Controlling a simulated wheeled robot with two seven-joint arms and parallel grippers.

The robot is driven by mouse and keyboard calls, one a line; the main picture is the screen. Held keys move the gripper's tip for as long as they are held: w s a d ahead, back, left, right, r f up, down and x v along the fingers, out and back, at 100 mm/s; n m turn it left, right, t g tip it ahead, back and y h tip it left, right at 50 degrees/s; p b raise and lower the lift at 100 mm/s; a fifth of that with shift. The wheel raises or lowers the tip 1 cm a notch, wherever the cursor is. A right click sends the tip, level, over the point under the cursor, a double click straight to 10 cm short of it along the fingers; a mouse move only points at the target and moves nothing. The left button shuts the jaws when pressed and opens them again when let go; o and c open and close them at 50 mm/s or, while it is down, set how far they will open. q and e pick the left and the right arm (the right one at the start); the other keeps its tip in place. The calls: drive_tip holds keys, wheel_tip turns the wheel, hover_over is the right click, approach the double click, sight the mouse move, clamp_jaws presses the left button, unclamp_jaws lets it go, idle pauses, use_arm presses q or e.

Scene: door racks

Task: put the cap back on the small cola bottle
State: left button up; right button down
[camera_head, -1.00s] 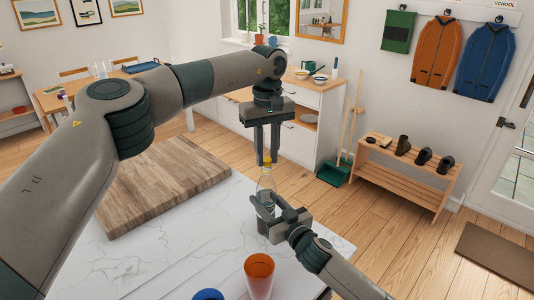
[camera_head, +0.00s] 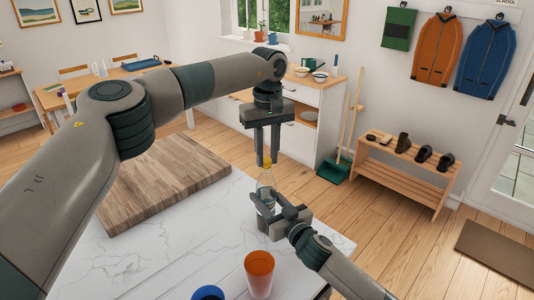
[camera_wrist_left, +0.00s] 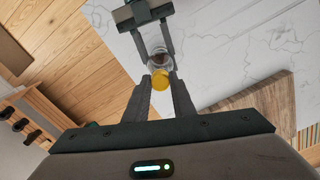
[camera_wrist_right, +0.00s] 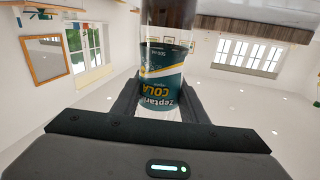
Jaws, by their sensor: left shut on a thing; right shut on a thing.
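The small cola bottle (camera_head: 266,187) stands upright near the marble counter's far right edge. It is clear, and its dark label (camera_wrist_right: 165,82) reads cola in the right wrist view. My left gripper (camera_head: 267,158) points down directly above the bottle and is shut on the yellow cap (camera_head: 267,162). The cap also shows between the fingers in the left wrist view (camera_wrist_left: 160,79), over the bottle mouth.
A wooden board (camera_head: 165,184) lies on the marble counter (camera_head: 150,262) to the left. An orange cup (camera_head: 259,274) and a blue round thing (camera_head: 208,293) are at the near edge. The counter between board and cup is clear.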

use_arm(q)
drive_tip(key=m, duration=0.4)
drive_tip(key=shift+a, duration=0.1)
drive_tip(key=m, duration=0.5)
drive_tip(key=shift+a+m, duration=0.1)
drive_tip(key=shift+m, duration=0.2)
drive_tip(key=o, duration=1)
drive_tip(key=shift+r, duration=2.25)
drive_tip(key=shift+c, duration=0.3)
